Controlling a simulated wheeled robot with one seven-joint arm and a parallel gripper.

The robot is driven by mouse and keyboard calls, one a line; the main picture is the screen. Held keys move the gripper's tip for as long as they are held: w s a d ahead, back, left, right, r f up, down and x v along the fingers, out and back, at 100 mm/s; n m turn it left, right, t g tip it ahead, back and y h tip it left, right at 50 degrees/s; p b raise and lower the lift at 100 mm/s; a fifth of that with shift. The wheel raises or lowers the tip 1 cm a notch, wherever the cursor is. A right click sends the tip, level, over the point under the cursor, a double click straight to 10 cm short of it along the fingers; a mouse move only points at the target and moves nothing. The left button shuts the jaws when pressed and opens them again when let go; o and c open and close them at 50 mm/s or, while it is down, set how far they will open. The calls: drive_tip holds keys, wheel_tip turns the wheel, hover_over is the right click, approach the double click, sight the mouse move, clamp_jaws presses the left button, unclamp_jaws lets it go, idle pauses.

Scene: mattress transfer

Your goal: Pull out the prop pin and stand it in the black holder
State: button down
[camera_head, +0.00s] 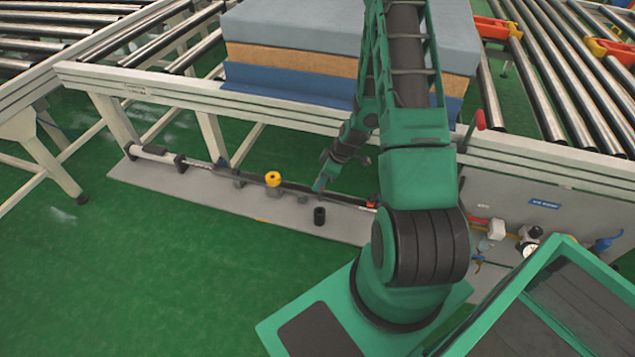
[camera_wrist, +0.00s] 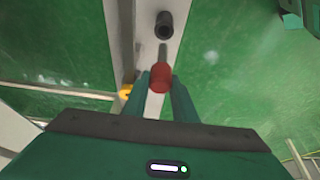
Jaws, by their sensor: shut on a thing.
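The prop pin, with a red knob (camera_wrist: 160,77) and a grey shaft (camera_wrist: 162,53), is held between the two green fingers of my gripper (camera_wrist: 161,84) in the wrist view. Its shaft points toward the black holder (camera_wrist: 164,25), a short open-topped cylinder. I cannot tell the gap between shaft and holder. In the head view the black holder (camera_head: 319,216) stands on the grey floor plate, and my gripper (camera_head: 320,184) is just above and behind it. The pin cannot be made out clearly there.
A yellow knob (camera_head: 273,179) stands left of the holder on the grey plate (camera_head: 215,205), near a long dark rod. The conveyor frame (camera_head: 190,97) and stacked mattresses (camera_head: 300,60) rise behind. A panel with valves (camera_head: 530,235) is at right. Green floor lies open in front.

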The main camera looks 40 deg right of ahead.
drive_tip(key=shift+w+f, duration=0.1)
drive_tip(key=shift+f, duration=2.75)
wheel_tip(320, 180, down, 7)
drive_tip(key=shift+f, duration=0.15)
idle(2.9)
drive_tip(key=c, duration=1.4)
unclamp_jaws()
drive_tip(key=shift+o, duration=0.2)
drive_tip(key=v, duration=1)
drive_tip(key=shift+s+r, duration=0.2)
drive_tip(key=shift+r, duration=0.15)
drive_tip(key=shift+d, duration=0.1)
